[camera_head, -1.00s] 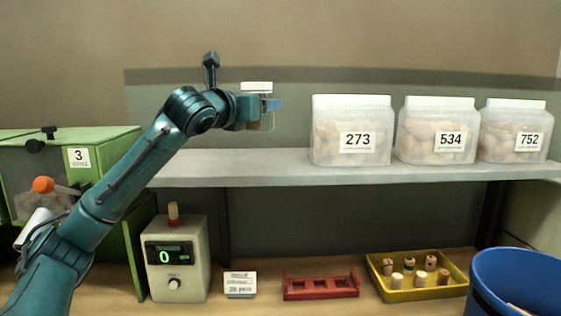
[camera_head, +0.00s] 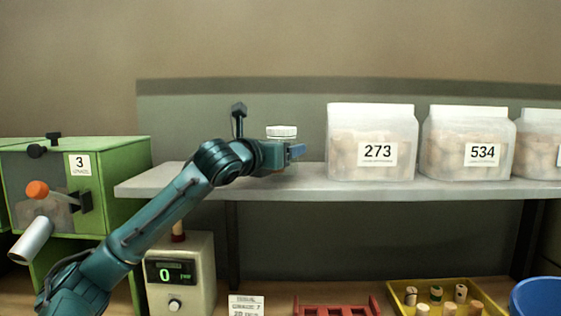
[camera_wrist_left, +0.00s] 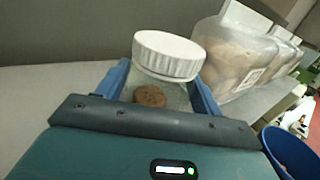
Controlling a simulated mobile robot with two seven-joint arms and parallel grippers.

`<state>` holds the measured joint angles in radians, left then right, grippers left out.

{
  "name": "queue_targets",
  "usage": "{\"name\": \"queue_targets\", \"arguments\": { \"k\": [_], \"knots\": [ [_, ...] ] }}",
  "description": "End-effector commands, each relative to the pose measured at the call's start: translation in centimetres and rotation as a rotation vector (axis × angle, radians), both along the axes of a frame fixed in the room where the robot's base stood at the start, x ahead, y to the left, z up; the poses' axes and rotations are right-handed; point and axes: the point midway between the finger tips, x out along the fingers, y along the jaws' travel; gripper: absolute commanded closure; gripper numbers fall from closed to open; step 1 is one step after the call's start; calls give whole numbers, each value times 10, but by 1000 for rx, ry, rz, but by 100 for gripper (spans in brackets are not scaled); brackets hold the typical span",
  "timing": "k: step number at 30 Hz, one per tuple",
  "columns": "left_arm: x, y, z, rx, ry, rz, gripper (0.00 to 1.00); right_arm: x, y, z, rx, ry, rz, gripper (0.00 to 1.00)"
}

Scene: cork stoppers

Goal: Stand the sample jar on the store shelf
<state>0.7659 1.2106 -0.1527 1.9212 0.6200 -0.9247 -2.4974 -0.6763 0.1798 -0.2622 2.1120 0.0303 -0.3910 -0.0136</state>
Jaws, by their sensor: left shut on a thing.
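The sample jar has a white lid (camera_head: 281,132) and a clear body; in the left wrist view the jar (camera_wrist_left: 168,58) shows a brown cork inside. My left gripper (camera_head: 292,152) is shut on the jar and holds it upright over the left part of the grey store shelf (camera_head: 180,181). The gripper hides most of the jar's body in the head view. I cannot tell whether the jar's base touches the shelf. My right gripper is not in view.
Clear bins of corks labelled 273 (camera_head: 371,142) and 534 (camera_head: 468,143) stand on the shelf to the right, with another at the edge. A green machine (camera_head: 75,185) is at left. Below are a counter box (camera_head: 181,270), a red rack (camera_head: 335,305) and a yellow tray (camera_head: 405,303).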

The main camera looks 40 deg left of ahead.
Motion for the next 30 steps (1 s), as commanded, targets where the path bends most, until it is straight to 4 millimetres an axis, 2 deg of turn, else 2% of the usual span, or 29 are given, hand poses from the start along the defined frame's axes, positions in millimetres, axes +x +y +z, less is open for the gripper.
{"name": "queue_targets", "arguments": {
  "k": [2, 7, 14, 15, 22, 30],
  "knots": [
    [0, 0, -10, 0, -2, 0, 63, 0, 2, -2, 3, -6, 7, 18],
    [-1, 0, -8, 2, -5, 1, 63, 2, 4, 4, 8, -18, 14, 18],
    [-1, 0, -12, 2, -3, 1, 63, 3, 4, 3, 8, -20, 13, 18],
    [0, 0, -12, 1, -1, 1, 30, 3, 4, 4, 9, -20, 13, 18],
    [0, 0, -12, 0, -1, 1, 12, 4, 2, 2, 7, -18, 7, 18],
    [0, 0, -10, -1, -2, 0, 12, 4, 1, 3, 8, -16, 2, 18]
  ]
}}
